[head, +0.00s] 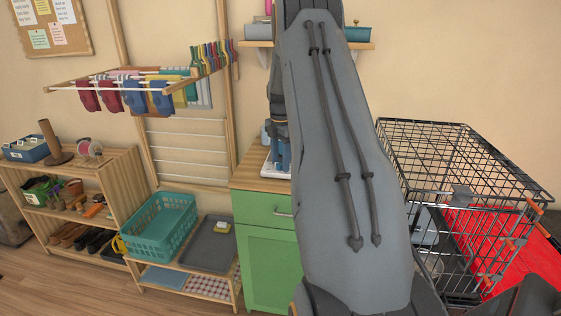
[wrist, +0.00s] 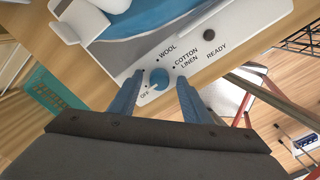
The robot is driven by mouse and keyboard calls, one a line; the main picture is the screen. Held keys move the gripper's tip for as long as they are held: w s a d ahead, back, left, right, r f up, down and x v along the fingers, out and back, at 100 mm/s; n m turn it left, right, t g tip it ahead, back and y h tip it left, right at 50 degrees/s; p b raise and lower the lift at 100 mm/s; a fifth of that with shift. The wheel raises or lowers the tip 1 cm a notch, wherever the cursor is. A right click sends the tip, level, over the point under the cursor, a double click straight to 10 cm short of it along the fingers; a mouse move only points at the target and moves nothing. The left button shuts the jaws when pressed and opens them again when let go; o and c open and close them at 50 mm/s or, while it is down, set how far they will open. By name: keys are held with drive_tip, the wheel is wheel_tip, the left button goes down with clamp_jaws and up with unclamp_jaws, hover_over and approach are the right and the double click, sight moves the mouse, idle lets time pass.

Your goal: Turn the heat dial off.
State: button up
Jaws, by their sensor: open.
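The heat dial (wrist: 159,77) is a small round blue knob on a white panel (wrist: 118,67) in the wrist view. Dark marks and the words OFF, WOOL, COTTON and LINEN stand around it. Which mark the dial points to is too small to tell. My gripper (wrist: 158,88) is open, its two blue fingers on either side of the dial; I cannot tell whether they touch it. In the head view my gripper (head: 280,154) is over the white unit (head: 267,167) on the green cabinet. My arm hides most of that unit, and the dial does not show there.
A dark round READY light or button (wrist: 208,35) is on the same panel. The green cabinet (head: 266,255) stands between a low rack with a teal basket (head: 160,228) and a wire crate (head: 460,160). A wall shelf (head: 355,45) is above.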

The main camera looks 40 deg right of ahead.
sight(280, 163)
drive_tip(key=shift+r+b, duration=1.15)
drive_tip(key=shift+r, duration=2.75)
